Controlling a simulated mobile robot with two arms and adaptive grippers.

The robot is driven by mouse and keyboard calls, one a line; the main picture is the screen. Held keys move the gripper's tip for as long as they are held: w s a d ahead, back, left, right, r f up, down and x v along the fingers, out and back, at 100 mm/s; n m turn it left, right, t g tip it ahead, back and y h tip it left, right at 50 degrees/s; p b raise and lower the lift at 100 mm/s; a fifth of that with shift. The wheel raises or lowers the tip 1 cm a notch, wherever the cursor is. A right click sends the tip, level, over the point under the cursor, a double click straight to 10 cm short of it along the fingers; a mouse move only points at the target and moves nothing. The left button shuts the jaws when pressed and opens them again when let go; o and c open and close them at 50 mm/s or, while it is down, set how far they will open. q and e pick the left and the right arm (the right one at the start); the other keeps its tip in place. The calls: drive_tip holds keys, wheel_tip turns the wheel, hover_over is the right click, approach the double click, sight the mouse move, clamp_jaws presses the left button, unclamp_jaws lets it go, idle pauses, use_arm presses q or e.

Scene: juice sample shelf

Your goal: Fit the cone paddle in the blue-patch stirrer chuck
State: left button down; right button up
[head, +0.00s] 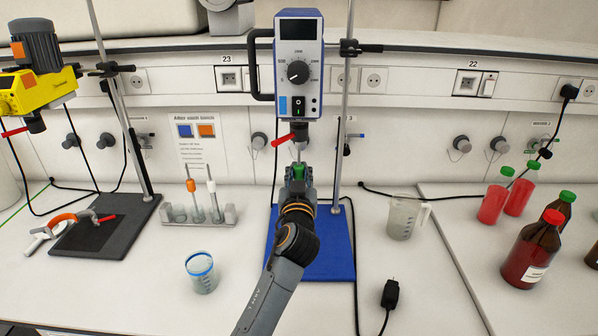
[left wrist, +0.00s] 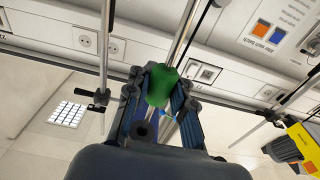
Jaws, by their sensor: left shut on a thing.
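The stirrer with the blue patch (head: 283,106) hangs on its stand at the middle of the head view. Its dark chuck (head: 299,131) faces down, with a red lever (head: 283,140) at its left. My left gripper (head: 298,174) is below the chuck, shut on the green collar (head: 299,169) of a paddle. The paddle's metal shaft points up at the chuck; I cannot tell whether its tip is inside. In the left wrist view the green collar (left wrist: 161,86) sits between the fingers, with the shaft (left wrist: 184,35) running upward. The paddle's lower end is hidden, so its shape cannot be seen.
A blue stand base (head: 325,258) lies below my arm. A rack (head: 176,216) with other paddles and a blue-rimmed beaker (head: 201,273) stand left. A clear jug (head: 402,218) and red bottles (head: 530,252) stand right. A yellow stirrer (head: 42,90) is far left.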

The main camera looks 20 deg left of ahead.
sight(299, 155)
idle(0.7)
use_arm(q)
drive_tip(key=shift+w+r+p, duration=0.15)
drive_tip(key=shift+r+p, duration=0.55)
drive_tip(key=shift+r, duration=0.6)
idle(0.4)
drive_tip(key=shift+b, duration=0.4)
drive_tip(key=shift+w+r+p, duration=0.1)
drive_tip(key=shift+r+p, duration=0.75)
drive_tip(key=shift+r, duration=0.35)
